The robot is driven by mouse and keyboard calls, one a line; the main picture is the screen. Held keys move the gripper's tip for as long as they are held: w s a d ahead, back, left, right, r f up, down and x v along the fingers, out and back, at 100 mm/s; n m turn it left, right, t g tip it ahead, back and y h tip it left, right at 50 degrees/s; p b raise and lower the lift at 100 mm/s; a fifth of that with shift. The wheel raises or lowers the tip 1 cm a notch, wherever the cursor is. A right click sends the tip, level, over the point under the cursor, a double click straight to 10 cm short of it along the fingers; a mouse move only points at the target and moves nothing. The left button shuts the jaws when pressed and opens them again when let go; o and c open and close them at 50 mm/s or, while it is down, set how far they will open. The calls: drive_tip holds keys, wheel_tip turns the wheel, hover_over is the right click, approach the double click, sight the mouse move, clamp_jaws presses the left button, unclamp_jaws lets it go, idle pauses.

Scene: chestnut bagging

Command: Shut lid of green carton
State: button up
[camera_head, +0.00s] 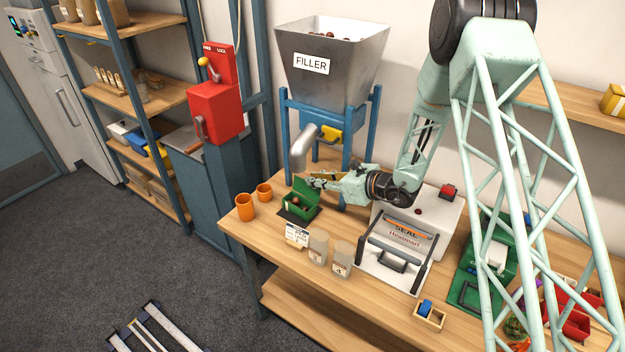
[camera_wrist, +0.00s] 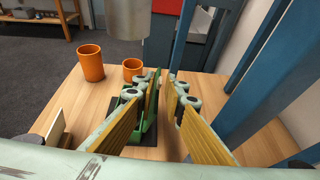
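The green carton (camera_head: 297,213) stands on a dark mat on the wooden table below the filler spout. Its lid (camera_head: 303,188) is raised, and brown chestnuts show inside. My gripper (camera_head: 315,182) is at the raised lid, on its far right side in the head view. In the wrist view my gripper (camera_wrist: 164,88) has its two yellow-padded fingers apart with a narrow gap. A strip of the green carton (camera_wrist: 150,132) shows close by the left finger, which hides most of it. I cannot tell whether finger and lid touch.
Two orange cups (camera_head: 246,206) stand left of the carton. A price card (camera_head: 297,235) and two clear jars (camera_head: 318,247) stand in front. The heat sealer (camera_head: 397,252) is to the right. The filler's blue legs (camera_head: 347,140) rise close behind my gripper.

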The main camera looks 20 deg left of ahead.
drive_tip(key=shift+w+a+f, duration=0.15)
drive_tip(key=shift+w+a, duration=0.05)
drive_tip(key=shift+a, duration=0.35)
drive_tip(key=shift+c, duration=0.7)
